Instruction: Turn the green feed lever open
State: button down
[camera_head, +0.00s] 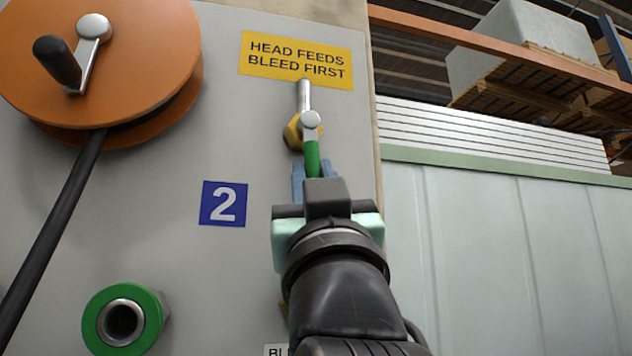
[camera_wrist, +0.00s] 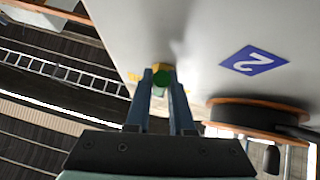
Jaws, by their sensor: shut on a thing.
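The green feed lever (camera_head: 312,156) is on the grey panel in the head view. Its green handle hangs down from a silver hub in front of a brass fitting (camera_head: 292,133). A silver pipe rises above the hub. My gripper (camera_head: 313,170) reaches up from below, and its blue fingers are shut on the lower end of the green handle. In the wrist view the round green end of the lever (camera_wrist: 162,78) sits between the two finger tips (camera_wrist: 162,90). The lower tip of the handle is hidden by my gripper in the head view.
A yellow sign (camera_head: 296,55) reads "HEAD FEEDS BLEED FIRST". An orange hose reel (camera_head: 150,50) with a crank and black hose (camera_head: 55,225) is at left. A green-ringed port (camera_head: 96,322) sits lower left, near a blue "2" plate (camera_head: 223,204). Pale panels stand at right.

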jog(key=shift+s+a+r+m+h, duration=0.1)
jog(key=shift+a+m+h, duration=0.05)
jog(key=shift+m+h, duration=0.35)
jog(key=shift+s+a+r+m+h, duration=0.1)
jog(key=shift+a+m+h, duration=0.05)
jog(key=shift+m+h, duration=0.35)
jog(key=c, duration=0.8)
grip_release()
jog(key=shift+w+f, duration=0.1)
jog(key=shift+w, duration=0.05)
jog(key=b+v, duration=0.5)
jog(key=v, duration=0.8)
jog(key=shift+f, duration=0.1)
